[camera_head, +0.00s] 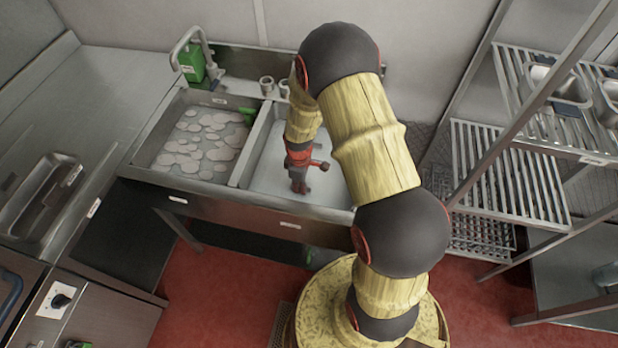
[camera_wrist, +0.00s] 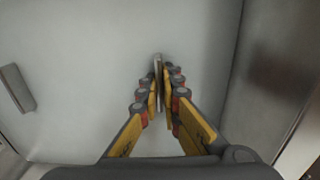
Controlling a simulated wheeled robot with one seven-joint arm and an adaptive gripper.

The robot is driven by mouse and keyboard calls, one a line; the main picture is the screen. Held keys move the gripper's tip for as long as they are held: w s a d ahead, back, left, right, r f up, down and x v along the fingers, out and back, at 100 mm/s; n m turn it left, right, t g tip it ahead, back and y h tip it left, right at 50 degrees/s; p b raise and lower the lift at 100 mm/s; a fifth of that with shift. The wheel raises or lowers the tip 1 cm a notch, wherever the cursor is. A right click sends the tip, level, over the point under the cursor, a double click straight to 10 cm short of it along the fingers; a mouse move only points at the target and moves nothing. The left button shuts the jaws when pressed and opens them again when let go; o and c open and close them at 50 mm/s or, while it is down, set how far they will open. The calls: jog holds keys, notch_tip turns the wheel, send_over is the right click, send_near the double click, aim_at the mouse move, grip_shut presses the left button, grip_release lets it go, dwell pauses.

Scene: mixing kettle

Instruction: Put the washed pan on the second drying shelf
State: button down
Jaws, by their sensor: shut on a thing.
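My gripper (camera_head: 300,187) points down into the right basin (camera_head: 270,160) of the sink. In the wrist view its fingers (camera_wrist: 160,80) are closed on a thin grey upright edge (camera_wrist: 158,66), apparently the pan's. The rest of the pan cannot be made out against the pale surface, and my arm hides part of the basin. The drying rack stands at the right with slatted shelves. The upper one (camera_head: 512,65) holds metal pans (camera_head: 556,82); the middle one (camera_head: 508,178) is bare; a lower perforated one (camera_head: 478,238) lies beneath. Shelf label text is unreadable.
The left basin (camera_head: 205,140) holds foamy water, with a green item (camera_head: 249,112) at the divider. Rack posts (camera_head: 545,95) rise at the right. Red floor (camera_head: 200,285) lies in front.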

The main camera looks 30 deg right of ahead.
notch_tip(320, 180, up, 12)
jog(key=p, duration=0.7)
jog(key=shift+p, duration=0.35)
jog(key=shift+w+f, duration=0.1)
